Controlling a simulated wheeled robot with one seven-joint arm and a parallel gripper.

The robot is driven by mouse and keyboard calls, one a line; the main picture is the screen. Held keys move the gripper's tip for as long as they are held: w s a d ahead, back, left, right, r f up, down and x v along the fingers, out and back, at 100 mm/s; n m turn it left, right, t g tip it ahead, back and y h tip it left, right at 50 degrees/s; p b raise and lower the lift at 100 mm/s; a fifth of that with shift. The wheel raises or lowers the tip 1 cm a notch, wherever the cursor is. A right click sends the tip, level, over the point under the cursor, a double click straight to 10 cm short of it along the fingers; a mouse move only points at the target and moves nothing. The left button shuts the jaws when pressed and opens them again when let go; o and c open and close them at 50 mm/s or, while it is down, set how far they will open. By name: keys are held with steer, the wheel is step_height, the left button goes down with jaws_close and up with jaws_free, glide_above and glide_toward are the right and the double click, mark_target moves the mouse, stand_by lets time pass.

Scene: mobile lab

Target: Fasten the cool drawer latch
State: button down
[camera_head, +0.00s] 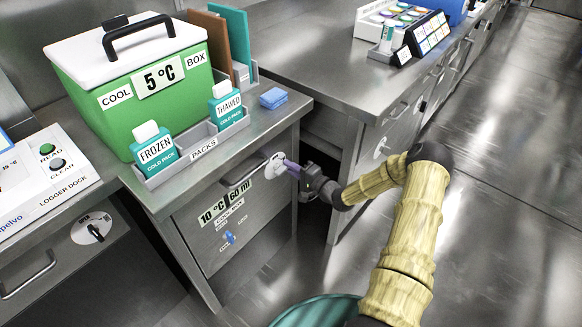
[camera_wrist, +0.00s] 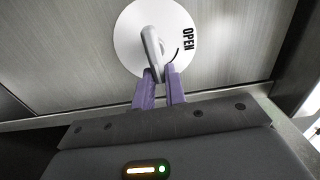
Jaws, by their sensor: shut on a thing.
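The cool drawer (camera_head: 262,219) is in the cabinet under the cool box counter, with a "10°C 60 ml" label on its front. Its latch is a round white disc (camera_head: 271,168) near the front's upper right corner. In the wrist view the disc (camera_wrist: 127,38) carries a grey lever (camera_wrist: 151,42) and the word OPEN at its right. My gripper (camera_head: 288,167) has purple fingers, which also show in the wrist view (camera_wrist: 160,74). They are shut on the lower end of the lever. The lever points down toward my gripper, not toward OPEN. The fingers partly hide its tip.
A green cool box (camera_head: 140,95) stands on the counter behind a rack with FROZEN (camera_head: 155,148) and THAWED (camera_head: 228,104) packs. A blue cloth (camera_head: 273,98) lies near the counter edge. Another steel bench (camera_head: 330,60) is at right. The floor (camera_head: 500,190) at right is clear.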

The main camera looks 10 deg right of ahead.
steer(key=shift+f, duration=0.1)
stand_by(0.4)
steer(key=c, duration=1.4)
jaws_free()
steer(key=shift+c, duration=0.2)
steer(key=shift+d, duration=0.1)
steer(key=p+v, duration=0.2)
steer(key=v, duration=1.5)
steer(key=shift+s, duration=0.15)
